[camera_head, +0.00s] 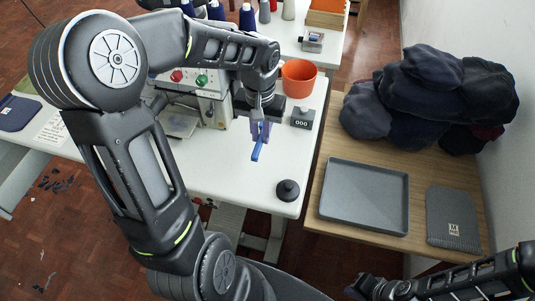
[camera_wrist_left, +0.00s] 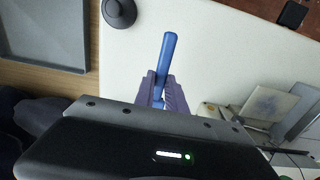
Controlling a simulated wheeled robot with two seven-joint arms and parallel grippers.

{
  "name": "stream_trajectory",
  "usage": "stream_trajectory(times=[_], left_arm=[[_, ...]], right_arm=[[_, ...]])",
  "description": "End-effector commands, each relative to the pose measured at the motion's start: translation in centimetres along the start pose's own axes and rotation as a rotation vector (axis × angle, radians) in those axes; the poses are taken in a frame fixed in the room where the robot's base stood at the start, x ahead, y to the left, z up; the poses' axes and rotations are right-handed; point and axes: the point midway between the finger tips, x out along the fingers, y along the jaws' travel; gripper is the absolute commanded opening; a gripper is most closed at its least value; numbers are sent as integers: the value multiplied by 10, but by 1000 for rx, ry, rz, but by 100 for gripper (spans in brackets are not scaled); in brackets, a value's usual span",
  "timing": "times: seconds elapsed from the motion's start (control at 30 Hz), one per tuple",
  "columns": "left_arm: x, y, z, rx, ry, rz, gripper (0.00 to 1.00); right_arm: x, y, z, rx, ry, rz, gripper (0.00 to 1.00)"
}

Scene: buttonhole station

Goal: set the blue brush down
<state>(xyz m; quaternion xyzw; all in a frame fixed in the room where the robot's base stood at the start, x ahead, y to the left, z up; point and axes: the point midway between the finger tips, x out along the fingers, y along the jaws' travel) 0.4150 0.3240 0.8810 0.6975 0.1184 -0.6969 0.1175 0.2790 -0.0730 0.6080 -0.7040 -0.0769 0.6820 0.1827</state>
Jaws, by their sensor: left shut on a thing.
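The blue brush (camera_head: 257,150) is a slim blue stick held in my left gripper (camera_head: 262,131). The left gripper is shut on it, over the white table (camera_head: 228,172). In the left wrist view the blue brush (camera_wrist_left: 166,62) sticks out from between the purple fingers (camera_wrist_left: 162,92). Its other end is hidden by the gripper. I cannot tell whether the brush touches the table. My right gripper (camera_head: 366,287) is at the lower right, dark and small, and its fingers are not clear.
A black round knob-like thing (camera_head: 287,190) stands at the table's front right. An orange pot (camera_head: 298,78) and a small black counter (camera_head: 302,117) stand behind. A grey tray (camera_head: 365,163) and dark caps (camera_head: 430,95) are on the wooden table. White tabletop around the brush is clear.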

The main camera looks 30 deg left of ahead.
Motion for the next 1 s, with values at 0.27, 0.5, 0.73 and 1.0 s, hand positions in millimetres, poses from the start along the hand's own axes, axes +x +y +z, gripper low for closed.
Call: stream_trajectory(times=[0.27, 0.5, 0.73, 1.0], left_arm=[[44, 0, 1, -1, -3, 0, 0], [46, 0, 0, -1, 0, 0, 0], [62, 0, 1, 0, -4, 1, 0], [84, 0, 0, -1, 0, 1, 0]], right_arm=[[-2, -1, 0, 0, 0, 0, 0], [-2, -1, 0, 0, 0, 0, 0], [-2, -1, 0, 0, 0, 0, 0], [-2, -1, 0, 0, 0, 0, 0]])
